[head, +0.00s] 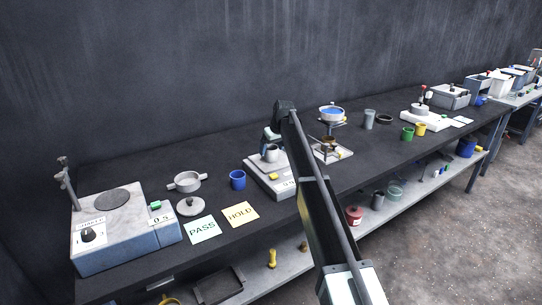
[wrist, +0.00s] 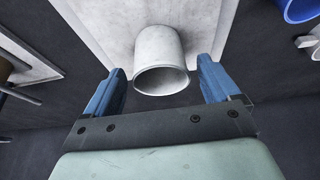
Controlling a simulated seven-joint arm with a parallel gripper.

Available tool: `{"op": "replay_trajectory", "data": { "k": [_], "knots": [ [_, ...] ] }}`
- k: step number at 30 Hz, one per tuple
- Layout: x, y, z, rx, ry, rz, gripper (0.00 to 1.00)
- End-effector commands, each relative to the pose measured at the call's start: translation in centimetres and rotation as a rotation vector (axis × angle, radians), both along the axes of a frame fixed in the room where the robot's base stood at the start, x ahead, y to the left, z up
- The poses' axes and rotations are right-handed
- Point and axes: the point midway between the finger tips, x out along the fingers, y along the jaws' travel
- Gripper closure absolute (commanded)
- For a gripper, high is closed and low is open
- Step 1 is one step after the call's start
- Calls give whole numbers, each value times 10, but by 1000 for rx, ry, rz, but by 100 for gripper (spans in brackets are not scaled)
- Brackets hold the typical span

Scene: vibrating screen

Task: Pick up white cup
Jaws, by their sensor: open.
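The white cup (head: 271,154) stands on the pale scale-like device (head: 262,181) on the dark bench in the head view. In the wrist view the white cup (wrist: 161,55) is close and central, with its round rim toward the camera. My gripper (wrist: 160,74) is open, with one blue finger to each side of the cup's rim and a gap showing on both sides. In the head view my gripper (head: 271,137) is just above the cup, partly hidden by my arm. I cannot tell how deep the fingertips reach along the cup.
A blue cup (head: 237,180) stands left of the device, near a grey two-handled pot (head: 187,181). PASS (head: 203,229) and HOLD (head: 240,214) cards lie at the front. A stand with a blue-filled bowl (head: 332,113) is to the right. The bench behind the device is clear.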

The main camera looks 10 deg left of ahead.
Motion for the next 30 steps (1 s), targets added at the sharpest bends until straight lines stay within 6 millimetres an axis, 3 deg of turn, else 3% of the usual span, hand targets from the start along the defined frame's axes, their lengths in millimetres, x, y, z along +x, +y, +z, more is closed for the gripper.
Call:
{"op": "replay_trajectory", "data": {
  "k": [5, 12, 30],
  "knots": [
    [6, 6, -19, 0, 0, 0, 11],
    [6, 7, -21, 1, -1, 0, 11],
    [6, 6, -20, 1, -1, 0, 66]
  ]
}}
